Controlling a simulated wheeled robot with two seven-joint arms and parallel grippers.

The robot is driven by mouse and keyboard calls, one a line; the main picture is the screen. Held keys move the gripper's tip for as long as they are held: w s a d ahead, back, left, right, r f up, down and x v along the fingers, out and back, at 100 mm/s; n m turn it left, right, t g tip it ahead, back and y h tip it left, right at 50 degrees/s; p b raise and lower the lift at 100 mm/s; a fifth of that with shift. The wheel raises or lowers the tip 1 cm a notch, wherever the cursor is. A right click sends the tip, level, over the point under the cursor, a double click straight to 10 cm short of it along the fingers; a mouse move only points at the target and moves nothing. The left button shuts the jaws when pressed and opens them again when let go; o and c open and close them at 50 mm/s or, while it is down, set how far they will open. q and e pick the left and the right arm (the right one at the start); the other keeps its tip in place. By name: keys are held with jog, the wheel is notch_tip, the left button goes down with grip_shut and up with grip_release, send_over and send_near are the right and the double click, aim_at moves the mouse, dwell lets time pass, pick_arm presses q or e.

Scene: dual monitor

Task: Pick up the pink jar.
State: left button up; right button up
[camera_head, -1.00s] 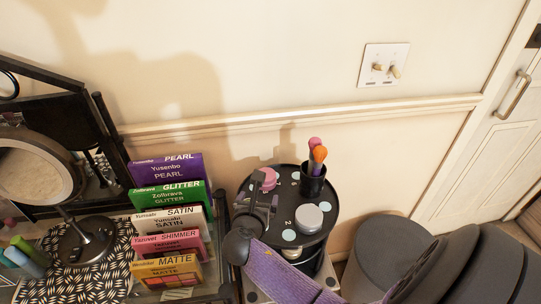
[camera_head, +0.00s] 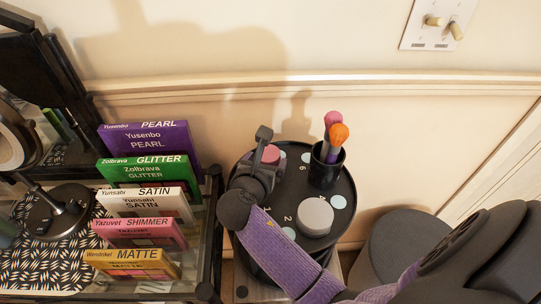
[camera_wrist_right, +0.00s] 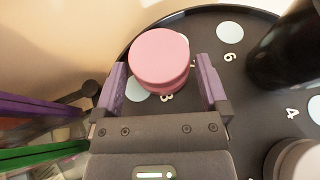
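The pink jar (camera_wrist_right: 160,58) stands on the round black tray (camera_head: 338,215) by its rim; in the head view (camera_head: 268,153) my gripper partly covers it. My right gripper (camera_wrist_right: 162,88) is open, with one purple-padded finger on each side of the jar's near part. A gap shows between each finger and the jar. In the head view my right gripper (camera_head: 262,160) reaches over the tray's left part. My left gripper is in neither view.
A black cup with brushes (camera_head: 326,165) and a white-lidded jar (camera_head: 315,215) share the tray. Coloured boxes (camera_head: 150,145) stand on a glass shelf to the left, close to my gripper. The wall (camera_head: 250,100) is behind. A grey round stool (camera_head: 408,245) is at right.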

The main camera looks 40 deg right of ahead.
jog(key=c, duration=0.9)
